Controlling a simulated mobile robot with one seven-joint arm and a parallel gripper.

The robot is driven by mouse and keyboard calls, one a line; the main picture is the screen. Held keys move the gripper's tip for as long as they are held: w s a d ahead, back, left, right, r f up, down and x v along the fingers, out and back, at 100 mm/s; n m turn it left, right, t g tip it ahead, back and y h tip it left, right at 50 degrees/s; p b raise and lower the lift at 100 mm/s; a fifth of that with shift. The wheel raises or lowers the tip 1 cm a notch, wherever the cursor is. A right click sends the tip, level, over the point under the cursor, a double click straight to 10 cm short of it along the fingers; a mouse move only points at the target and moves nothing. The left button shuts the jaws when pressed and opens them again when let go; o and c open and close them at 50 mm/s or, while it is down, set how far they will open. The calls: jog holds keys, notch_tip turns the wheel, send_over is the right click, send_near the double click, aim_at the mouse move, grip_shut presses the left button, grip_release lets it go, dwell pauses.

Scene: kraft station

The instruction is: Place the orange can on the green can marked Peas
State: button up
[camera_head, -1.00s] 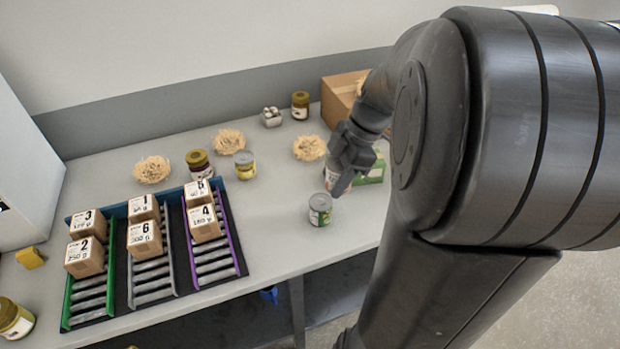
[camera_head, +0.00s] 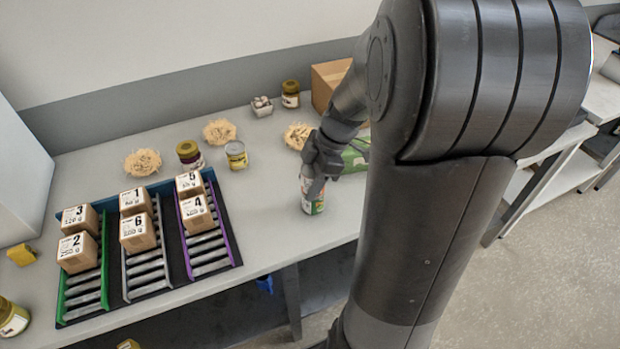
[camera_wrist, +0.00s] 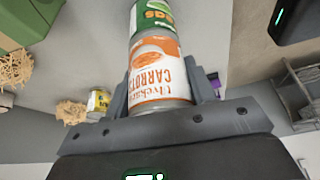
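The orange can, labelled carrots (camera_wrist: 160,72), sits between the two fingers of my gripper (camera_wrist: 164,84), which are closed against its sides. In the wrist view its label is upside down. The green can marked Peas (camera_wrist: 153,18) is directly beyond the orange can's end, lined up with it; the ends appear to meet, though I cannot tell if weight rests there. In the head view my gripper (camera_head: 318,172) is above the green can (camera_head: 314,207), which stands upright near the table's front edge. My gripper covers most of the orange can there.
A green box (camera_head: 355,155) lies just behind the cans, with a cardboard box (camera_head: 328,80) further back. Pasta-like piles (camera_head: 219,131) and several jars and cans stand to the left. A rack (camera_head: 150,290) with numbered boxes is at the left. The table between rack and cans is clear.

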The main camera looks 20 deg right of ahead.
jog(key=o, duration=0.5)
jog(key=shift+c, duration=0.2)
jog(key=w+v, duration=0.1)
jog(key=v, duration=1)
jog(key=s+a+r+m+t+h, duration=0.3)
jog(key=s+a+m, duration=0.8)
jog(key=m, duration=0.5)
jog(key=shift+s+r+t+h, duration=0.2)
jog(key=shift+s+t+h, duration=0.65)
jog(key=shift+s, duration=0.3)
